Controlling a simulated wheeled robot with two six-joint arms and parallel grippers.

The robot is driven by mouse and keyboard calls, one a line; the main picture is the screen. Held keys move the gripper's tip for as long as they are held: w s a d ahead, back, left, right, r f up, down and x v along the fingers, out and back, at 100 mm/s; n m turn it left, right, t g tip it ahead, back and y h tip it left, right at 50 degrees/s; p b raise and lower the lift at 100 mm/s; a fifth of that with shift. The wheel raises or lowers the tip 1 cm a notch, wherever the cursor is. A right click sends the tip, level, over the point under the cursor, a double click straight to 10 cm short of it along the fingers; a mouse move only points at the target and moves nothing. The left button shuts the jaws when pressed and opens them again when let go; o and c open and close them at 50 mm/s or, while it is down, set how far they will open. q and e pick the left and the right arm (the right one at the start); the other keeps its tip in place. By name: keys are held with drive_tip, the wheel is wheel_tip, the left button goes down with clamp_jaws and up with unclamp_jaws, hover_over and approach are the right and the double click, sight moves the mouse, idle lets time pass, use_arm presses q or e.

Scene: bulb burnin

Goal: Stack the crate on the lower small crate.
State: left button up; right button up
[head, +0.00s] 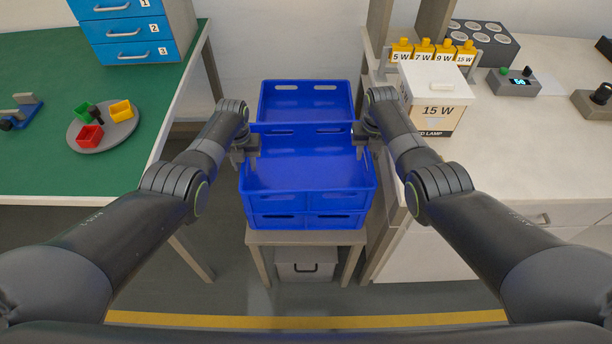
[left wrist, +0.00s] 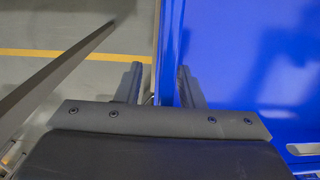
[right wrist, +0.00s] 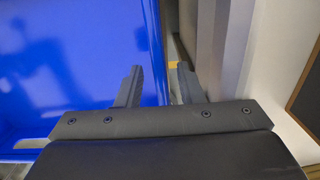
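A blue crate (head: 308,172) is at the front centre, open side up and empty. It sits on another blue crate (head: 308,220) of like width, and the two look level and aligned; I cannot tell whether they are fully seated. My left gripper (head: 245,150) is at the upper crate's left rim. In the left wrist view, its fingers (left wrist: 158,85) stand apart with the crate wall between them. My right gripper (head: 362,138) is at the right rim; in the right wrist view, its fingers (right wrist: 158,85) also straddle the wall with gaps.
A further blue crate (head: 306,100) stands behind the stack. The stack stands on a low stand (head: 300,238) with a grey box (head: 305,265) beneath. A green table (head: 60,165) is on the left; a white counter (head: 520,150) with a lamp carton (head: 435,100) stands close on the right.

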use_arm(q)
drive_tip(key=shift+w+d, duration=0.1)
use_arm(e)
drive_tip(key=shift+s+a+f, duration=0.15)
drive_tip(key=shift+s+f, duration=0.25)
drive_tip(key=shift+f, duration=0.2)
drive_tip(key=shift+s+a+f, duration=0.1)
drive_tip(key=shift+s+f, duration=0.3)
drive_tip(key=shift+f, duration=0.15)
use_arm(q)
drive_tip(key=shift+r, duration=0.45)
drive_tip(key=shift+s+r, duration=0.15)
drive_tip(key=shift+r, duration=1.15)
drive_tip(key=shift+s+r, duration=0.2)
drive_tip(key=shift+r, duration=1.05)
drive_tip(key=shift+s+r, duration=0.15)
drive_tip(key=shift+r, duration=1.15)
drive_tip(key=shift+w+f, duration=0.35)
use_arm(e)
drive_tip(key=shift+w+r+g, duration=0.3)
drive_tip(key=shift+w+r, duration=0.1)
drive_tip(key=shift+r, duration=0.45)
use_arm(q)
drive_tip(key=shift+w+r, duration=0.1)
use_arm(e)
drive_tip(key=shift+w+d+r, duration=0.1)
drive_tip(key=shift+r, duration=2.05)
drive_tip(key=shift+w+d+r, duration=0.1)
drive_tip(key=shift+r, duration=2.05)
